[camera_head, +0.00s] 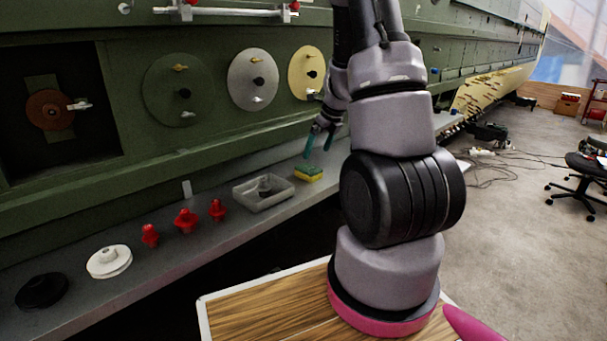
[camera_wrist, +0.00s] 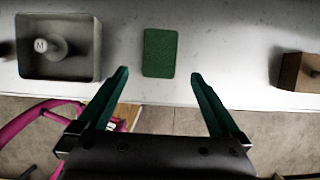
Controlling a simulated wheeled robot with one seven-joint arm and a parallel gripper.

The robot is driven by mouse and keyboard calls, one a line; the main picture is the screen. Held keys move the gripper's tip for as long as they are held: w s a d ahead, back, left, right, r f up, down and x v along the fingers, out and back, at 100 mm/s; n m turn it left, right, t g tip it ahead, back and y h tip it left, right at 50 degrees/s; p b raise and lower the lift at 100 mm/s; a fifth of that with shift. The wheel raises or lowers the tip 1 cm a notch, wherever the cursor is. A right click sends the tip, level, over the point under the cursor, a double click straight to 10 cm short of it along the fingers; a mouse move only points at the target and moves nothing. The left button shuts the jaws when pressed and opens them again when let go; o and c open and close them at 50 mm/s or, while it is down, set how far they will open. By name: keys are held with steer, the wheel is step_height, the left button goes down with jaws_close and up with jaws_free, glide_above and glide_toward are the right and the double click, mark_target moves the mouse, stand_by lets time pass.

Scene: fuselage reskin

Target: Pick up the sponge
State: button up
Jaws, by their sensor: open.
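The sponge (camera_head: 308,173) has a green top and a yellow lower layer. It lies flat on the grey shelf (camera_head: 215,227), right of the grey tray. In the wrist view the sponge (camera_wrist: 160,53) shows its green face, between and beyond the two fingertips. My gripper (camera_head: 320,143) hangs above the shelf, above and slightly right of the sponge in the head view. In the wrist view my gripper (camera_wrist: 158,73) is open, with nothing between its teal fingers. The fingers appear apart from the sponge.
A grey tray (camera_head: 236,202) with a knob-like part inside stands left of the sponge. Several red parts (camera_head: 186,221), a white disc (camera_head: 109,262) and a black disc (camera_head: 41,291) lie further left. A brown block (camera_wrist: 299,72) stands right in the wrist view. A green panel wall rises behind the shelf.

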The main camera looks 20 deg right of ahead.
mark_target(309, 169)
steer(key=x, duration=0.9)
steer(key=shift+w+r, duration=0.1)
steer(key=c, duration=1.2)
